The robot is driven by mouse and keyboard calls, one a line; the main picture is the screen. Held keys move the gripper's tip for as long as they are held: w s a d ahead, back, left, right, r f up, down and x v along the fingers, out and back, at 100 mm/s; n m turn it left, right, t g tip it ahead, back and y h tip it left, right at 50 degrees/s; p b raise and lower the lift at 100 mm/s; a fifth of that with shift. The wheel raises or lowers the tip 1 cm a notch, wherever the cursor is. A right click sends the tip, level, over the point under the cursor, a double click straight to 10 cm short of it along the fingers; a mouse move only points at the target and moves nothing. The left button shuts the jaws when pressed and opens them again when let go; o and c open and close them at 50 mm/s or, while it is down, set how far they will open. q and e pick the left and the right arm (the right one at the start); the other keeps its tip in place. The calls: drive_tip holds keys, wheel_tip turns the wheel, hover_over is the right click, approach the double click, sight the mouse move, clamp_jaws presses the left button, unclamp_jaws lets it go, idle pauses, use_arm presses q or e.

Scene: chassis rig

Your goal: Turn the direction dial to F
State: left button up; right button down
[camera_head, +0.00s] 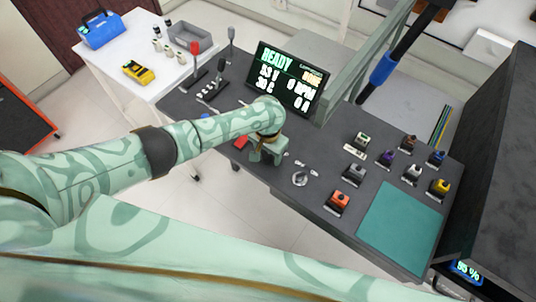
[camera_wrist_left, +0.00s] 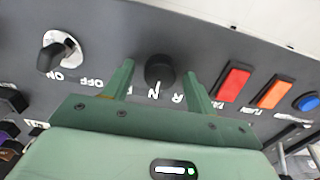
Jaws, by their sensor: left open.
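The direction dial (camera_wrist_left: 159,68) is a round black knob on the dark panel, seen in the left wrist view. A white mark by the N shows below the knob. My left gripper (camera_head: 267,158) is open over the console, and its green fingers are on either side of the knob in the left wrist view. I cannot tell whether they touch it. In the head view the gripper hides the dial. My right gripper is not in view.
An ON/OFF switch (camera_wrist_left: 60,50) is left of the dial in the wrist view. Red (camera_wrist_left: 234,82) and orange (camera_wrist_left: 272,93) buttons and a blue button (camera_wrist_left: 307,102) are to its right. In the head view a screen (camera_head: 288,78) reading READY stands behind the gripper.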

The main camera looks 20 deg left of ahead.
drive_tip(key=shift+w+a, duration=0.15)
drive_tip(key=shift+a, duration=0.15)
use_arm(q)
drive_tip(key=c, duration=1)
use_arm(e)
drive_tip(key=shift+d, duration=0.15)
use_arm(q)
drive_tip(key=shift+m, duration=0.3)
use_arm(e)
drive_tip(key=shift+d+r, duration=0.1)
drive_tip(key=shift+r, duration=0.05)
use_arm(q)
drive_tip(key=shift+p, duration=0.3)
drive_tip(key=m+p, duration=0.1)
drive_tip(key=m, duration=0.1)
drive_tip(key=shift+s+m, duration=0.1)
drive_tip(key=shift+m, duration=0.2)
drive_tip(key=m, duration=0.3)
drive_tip(key=shift+m+p, duration=0.35)
drive_tip(key=shift+m, duration=0.05)
drive_tip(key=shift+f+m, duration=0.1)
drive_tip(key=shift+m, duration=0.8)
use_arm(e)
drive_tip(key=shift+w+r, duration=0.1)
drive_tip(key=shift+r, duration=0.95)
